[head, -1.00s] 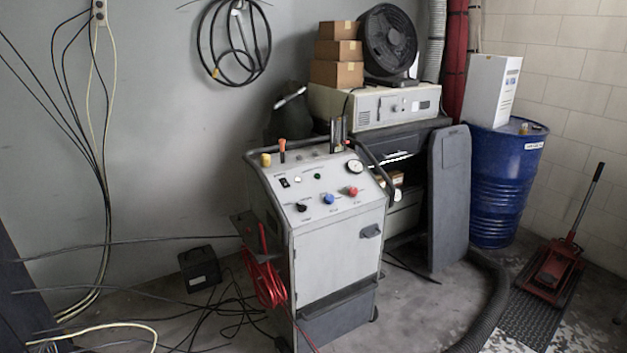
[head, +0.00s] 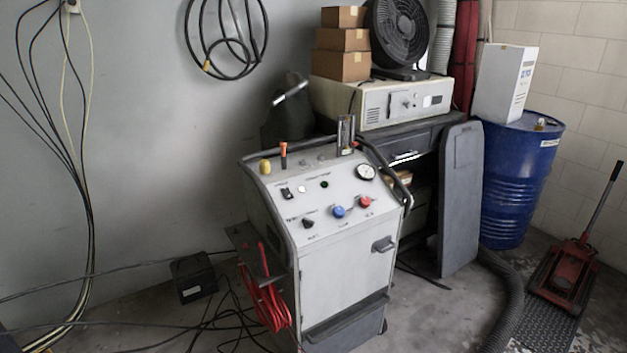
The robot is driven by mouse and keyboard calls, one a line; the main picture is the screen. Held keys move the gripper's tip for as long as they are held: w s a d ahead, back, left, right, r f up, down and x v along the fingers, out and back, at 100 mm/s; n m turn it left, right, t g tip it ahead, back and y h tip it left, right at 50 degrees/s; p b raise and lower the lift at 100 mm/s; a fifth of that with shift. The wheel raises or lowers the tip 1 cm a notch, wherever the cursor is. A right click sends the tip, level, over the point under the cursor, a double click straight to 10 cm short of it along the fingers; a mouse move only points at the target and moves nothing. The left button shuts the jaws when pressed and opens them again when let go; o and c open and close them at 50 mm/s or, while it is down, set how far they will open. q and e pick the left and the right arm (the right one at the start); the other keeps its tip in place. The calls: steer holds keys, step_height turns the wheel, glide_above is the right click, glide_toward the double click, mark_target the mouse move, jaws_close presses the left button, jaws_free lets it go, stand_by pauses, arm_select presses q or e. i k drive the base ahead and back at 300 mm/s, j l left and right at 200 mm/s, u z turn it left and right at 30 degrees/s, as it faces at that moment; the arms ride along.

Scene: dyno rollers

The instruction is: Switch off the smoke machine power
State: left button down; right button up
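The smoke machine appears to be the grey wheeled cabinet (head: 345,270) in the middle of the head view. Its sloped top panel carries a black rocker switch (head: 287,193) at the upper left, whose position is too small to tell. A small white round part and a green one sit to the right of the switch. Below are a black knob (head: 308,223), a blue knob (head: 338,211) and a red knob (head: 364,202). A round gauge (head: 366,172) is at the panel's upper right. Neither of my grippers is in view.
Red coiled cable (head: 262,290) hangs on the cabinet's left side. Black cables and a small black box (head: 193,277) lie on the floor to the left. A blue drum (head: 518,185), a red floor jack (head: 563,277) and a thick hose (head: 505,305) are to the right.

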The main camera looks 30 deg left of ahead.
mark_target(286, 192)
steer(key=i+j, duration=0.2)
steer(key=j, duration=0.15)
steer(key=i+j+z, duration=0.1)
steer(key=j, duration=0.3)
steer(key=i+j, duration=0.25)
steer(key=j+z, duration=0.05)
steer(key=j, duration=0.05)
